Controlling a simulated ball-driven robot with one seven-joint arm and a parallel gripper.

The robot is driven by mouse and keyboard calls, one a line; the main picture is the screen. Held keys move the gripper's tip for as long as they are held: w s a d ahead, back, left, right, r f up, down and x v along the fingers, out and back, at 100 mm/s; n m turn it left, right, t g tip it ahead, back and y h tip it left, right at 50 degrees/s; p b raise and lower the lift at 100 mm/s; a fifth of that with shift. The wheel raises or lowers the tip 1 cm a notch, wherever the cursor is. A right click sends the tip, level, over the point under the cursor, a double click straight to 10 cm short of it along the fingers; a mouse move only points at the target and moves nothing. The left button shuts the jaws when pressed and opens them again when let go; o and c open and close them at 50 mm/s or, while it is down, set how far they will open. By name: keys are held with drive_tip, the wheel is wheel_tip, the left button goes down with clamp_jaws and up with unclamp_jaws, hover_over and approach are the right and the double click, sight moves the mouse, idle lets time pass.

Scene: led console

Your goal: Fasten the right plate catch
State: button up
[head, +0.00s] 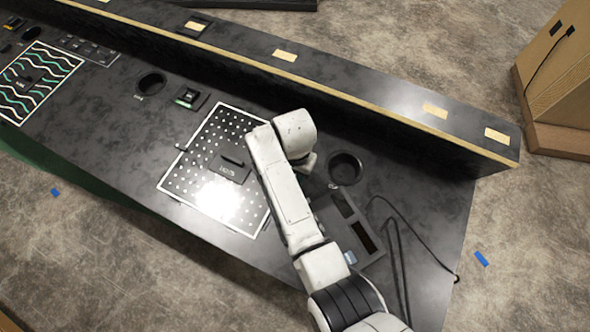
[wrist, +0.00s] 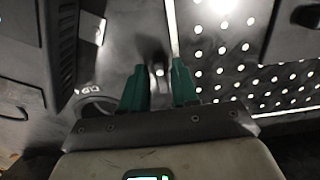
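The white-edged plate (head: 200,190) with many lit dots lies on the black console. Its left catch (head: 181,147) is a small dark piece at the left edge. The right edge is partly hidden behind my arm in the head view, and the right catch cannot be seen there. In the wrist view the plate (wrist: 240,52) is at the right, and a small dark catch (wrist: 158,71) sits beside its edge. My gripper (wrist: 157,82) has two teal fingers apart, with the catch showing between their tips. Whether they touch it is unclear.
A black cable (head: 400,245) loops at the right end. A raised ledge (head: 330,85) runs along the back. A dark handle (head: 232,163) stands up on the plate.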

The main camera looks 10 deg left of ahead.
clamp_jaws()
drive_tip(key=shift+n, duration=0.4)
drive_tip(key=shift+r+n+p, duration=0.1)
drive_tip(key=shift+n+p, duration=0.6)
drive_tip(key=shift+n, duration=0.3)
drive_tip(key=n+p, duration=0.1)
drive_tip(key=n, duration=0.3)
drive_tip(key=shift+n, duration=0.3)
drive_tip(key=n+p, duration=0.1)
drive_tip(key=n, duration=0.9)
drive_tip(key=shift+p, duration=0.4)
drive_tip(key=shift+n, duration=0.4)
